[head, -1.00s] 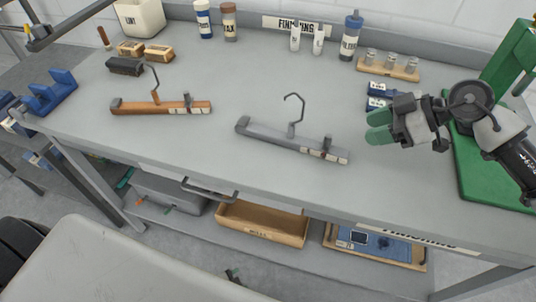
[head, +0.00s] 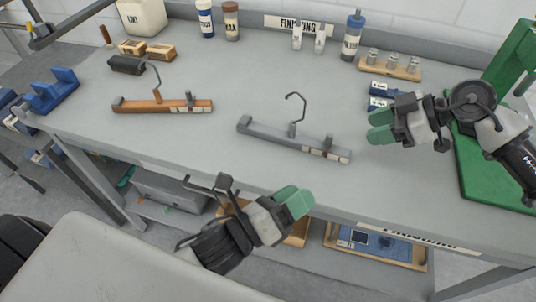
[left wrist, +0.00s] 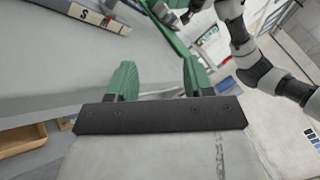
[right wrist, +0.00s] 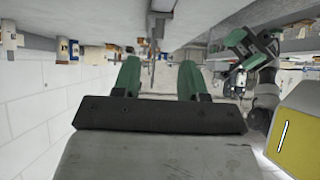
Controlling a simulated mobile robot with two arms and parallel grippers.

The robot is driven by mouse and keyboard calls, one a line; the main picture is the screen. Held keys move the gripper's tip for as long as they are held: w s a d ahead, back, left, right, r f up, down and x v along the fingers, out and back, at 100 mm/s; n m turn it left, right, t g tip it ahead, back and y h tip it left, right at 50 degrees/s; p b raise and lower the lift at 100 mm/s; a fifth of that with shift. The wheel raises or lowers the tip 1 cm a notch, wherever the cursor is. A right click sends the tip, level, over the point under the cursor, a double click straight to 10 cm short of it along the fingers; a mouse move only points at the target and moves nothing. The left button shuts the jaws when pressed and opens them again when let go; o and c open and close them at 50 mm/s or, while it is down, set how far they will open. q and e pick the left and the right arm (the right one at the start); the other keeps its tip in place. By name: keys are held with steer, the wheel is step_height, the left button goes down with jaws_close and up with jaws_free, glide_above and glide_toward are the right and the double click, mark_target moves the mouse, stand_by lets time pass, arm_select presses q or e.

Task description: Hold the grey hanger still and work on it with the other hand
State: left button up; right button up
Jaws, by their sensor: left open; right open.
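The grey hanger (head: 292,138) lies on the bench top near its front edge, its dark hook (head: 297,107) standing up. Part of its bar, with a pale label, shows at the top of the left wrist view (left wrist: 85,13). My left gripper (head: 298,202) is open and empty in front of the bench edge, below and apart from the hanger. Its green fingers are parted in the left wrist view. My right gripper (head: 376,127) is open and empty over the bench, just right of the hanger and apart from it.
A brown wooden hanger (head: 162,105) lies to the left. Brushes (head: 126,66) and bottles (head: 352,36) stand behind. A wooden rack (head: 390,67) and blue boxes (head: 380,96) are near my right gripper. A green machine base (head: 485,175) is at right. The bench between the hangers is clear.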

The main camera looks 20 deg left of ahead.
mark_target(292, 127)
arm_select(q)
steer(key=w+a+m+y, duration=0.1)
steer(key=w+a+y, duration=0.1)
steer(key=w+a+m+t+y, duration=0.1)
steer(key=w+a+m+y, duration=0.2)
steer(key=w+a+y, duration=0.1)
steer(key=a, duration=0.1)
steer(key=shift+w+r+m+t+y, duration=0.15)
steer(key=shift+r+m+t+y, duration=0.15)
steer(key=shift+t+y, duration=0.1)
steer(key=shift+w+a+r+y, duration=0.1)
steer(key=shift+w+a+y, duration=0.1)
steer(key=shift+a+y, duration=0.1)
steer(key=shift+w+a, duration=0.1)
steer(key=shift+w, duration=0.25)
steer(key=x, duration=1)
steer(key=shift+w, duration=0.15)
